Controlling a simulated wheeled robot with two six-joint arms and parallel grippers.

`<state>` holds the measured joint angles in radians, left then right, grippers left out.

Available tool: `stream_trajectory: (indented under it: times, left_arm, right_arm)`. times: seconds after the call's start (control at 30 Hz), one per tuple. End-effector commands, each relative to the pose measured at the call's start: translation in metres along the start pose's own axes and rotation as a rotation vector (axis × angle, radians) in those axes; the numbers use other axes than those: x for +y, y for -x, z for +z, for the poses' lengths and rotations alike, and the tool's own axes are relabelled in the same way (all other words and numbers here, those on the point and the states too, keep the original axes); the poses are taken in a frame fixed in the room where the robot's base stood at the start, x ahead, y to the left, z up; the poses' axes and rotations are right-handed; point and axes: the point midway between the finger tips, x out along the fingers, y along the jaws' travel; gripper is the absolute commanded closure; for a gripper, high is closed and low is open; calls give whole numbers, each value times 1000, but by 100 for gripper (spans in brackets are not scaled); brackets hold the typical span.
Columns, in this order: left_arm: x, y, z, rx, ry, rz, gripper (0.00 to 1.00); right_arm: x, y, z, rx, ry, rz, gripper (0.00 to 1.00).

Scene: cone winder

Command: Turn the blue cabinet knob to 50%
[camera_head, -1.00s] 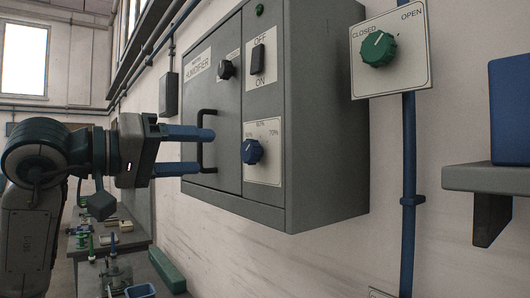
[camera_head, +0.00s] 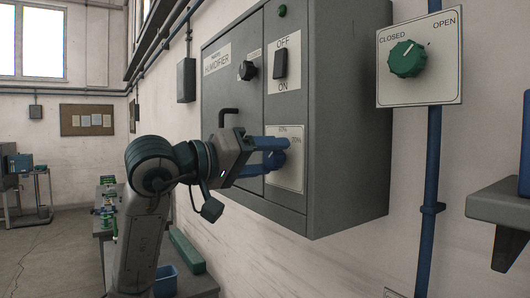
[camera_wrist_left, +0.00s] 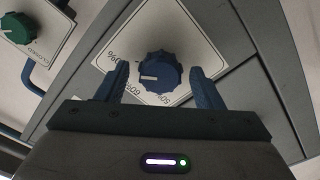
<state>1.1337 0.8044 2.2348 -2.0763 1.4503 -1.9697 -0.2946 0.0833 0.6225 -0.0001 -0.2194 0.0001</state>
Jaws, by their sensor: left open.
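The blue knob (camera_head: 279,159) sits on a white dial plate (camera_head: 292,180) on the grey cabinet (camera_head: 346,120); in the head view the fingers partly hide it. In the left wrist view the knob (camera_wrist_left: 160,70) lies between the two blue fingers of my left gripper (camera_wrist_left: 162,80), with gaps on both sides. The gripper (camera_head: 280,154) is open around the knob. The knob's white mark points left in the wrist view, towards the side with the 60% and 70% labels. The 50% label is low and partly cut off by the gripper body. My right gripper is not in view.
A black cabinet handle (camera_head: 226,114) stands out just left of my gripper. A black knob (camera_head: 247,70) and a black switch (camera_head: 281,65) are above. A green knob (camera_head: 407,59) is on a separate plate to the right. A grey shelf (camera_head: 510,203) juts out at far right.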

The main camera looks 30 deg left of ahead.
Motion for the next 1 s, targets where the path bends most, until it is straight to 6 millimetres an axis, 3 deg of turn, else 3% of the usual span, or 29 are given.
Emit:
stream_trajectory:
  times: [0.23,0.47,0.77,1.0]
  left_arm:
    - [0,0,0,0,0,0,41]
    - [0,0,0,0,0,0,84]
    - [0,0,0,0,32,0,84]
    - [-1,0,0,1,161,-1,84]
  right_arm:
    - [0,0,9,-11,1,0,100]
    - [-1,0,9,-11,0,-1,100]
    - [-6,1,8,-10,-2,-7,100]
    - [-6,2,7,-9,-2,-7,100]
